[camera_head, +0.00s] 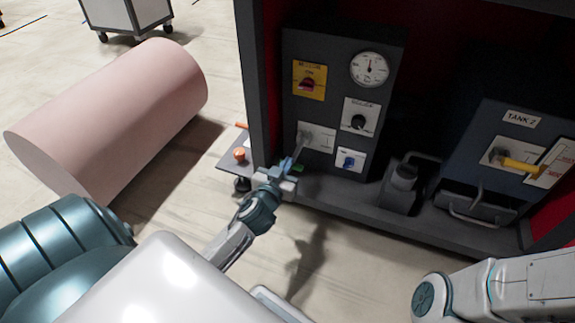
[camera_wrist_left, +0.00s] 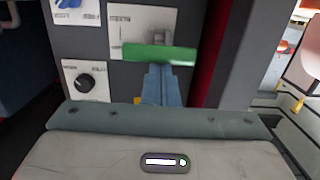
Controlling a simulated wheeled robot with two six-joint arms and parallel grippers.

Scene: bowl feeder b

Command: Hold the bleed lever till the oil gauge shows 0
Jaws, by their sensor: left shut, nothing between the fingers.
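A lever on a pale plate (camera_head: 318,138) sits low on the dark control panel, and its green handle (camera_head: 297,168) shows beside my left gripper (camera_head: 287,165). In the left wrist view the green handle (camera_wrist_left: 150,53) lies across the tips of my shut left fingers (camera_wrist_left: 162,84); I cannot tell whether they touch it. The fingers hold nothing. A round white gauge (camera_head: 369,69) is at the panel's top right. Its needle seems to point roughly upward; its numbers and label are too small to read. My right gripper is out of view.
The panel also has a red switch on a yellow plate (camera_head: 310,80), a black knob (camera_head: 358,121) and a blue switch (camera_head: 349,160). A TANK 2 box with a yellow lever (camera_head: 520,166) stands right. A pink roll (camera_head: 110,115) lies left on the floor.

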